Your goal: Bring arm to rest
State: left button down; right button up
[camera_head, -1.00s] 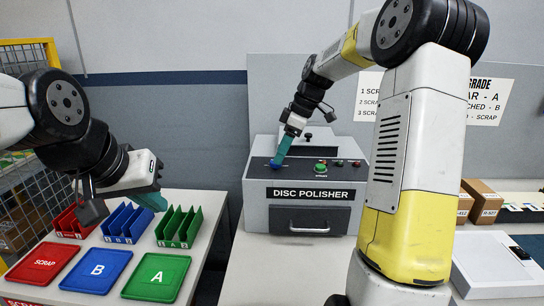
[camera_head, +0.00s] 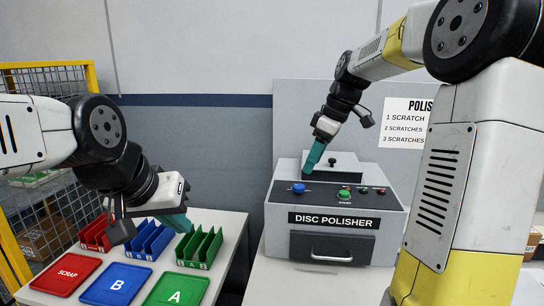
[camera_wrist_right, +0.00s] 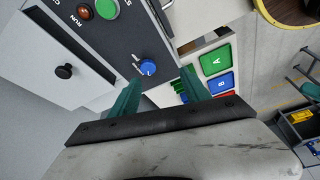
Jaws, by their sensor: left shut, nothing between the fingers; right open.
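My right gripper (camera_head: 311,168) is above the top panel of the grey disc polisher (camera_head: 320,245), just above and right of the blue knob (camera_head: 298,188). Its teal fingers (camera_wrist_right: 162,88) are open and empty in the wrist view, where the blue knob (camera_wrist_right: 147,66) shows beyond them, apart from both. My left gripper (camera_head: 178,222) is shut and empty over the sorting bins at the left, its fingertips between the blue bin (camera_head: 146,240) and the green bin (camera_head: 200,246).
A red scrap tray (camera_head: 66,274), blue B tray (camera_head: 117,285) and green A tray (camera_head: 177,290) lie on the left table. A red bin (camera_head: 94,233) stands behind them. A yellow-framed mesh cage (camera_head: 40,210) is at far left. The polisher's drawer (camera_head: 332,246) is shut.

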jog(key=s+f+m+t, duration=0.1)
jog(key=s+m+t, duration=0.1)
jog(key=s+m, duration=0.4)
jog(key=s+f+m+t+h, duration=0.1)
jog(key=s+m, duration=0.4)
jog(key=s, duration=1.2)
jog(key=shift+s+a+f+m+t, duration=0.25)
jog(key=shift+a+m+t, duration=0.15)
jog(key=shift+t, duration=0.2)
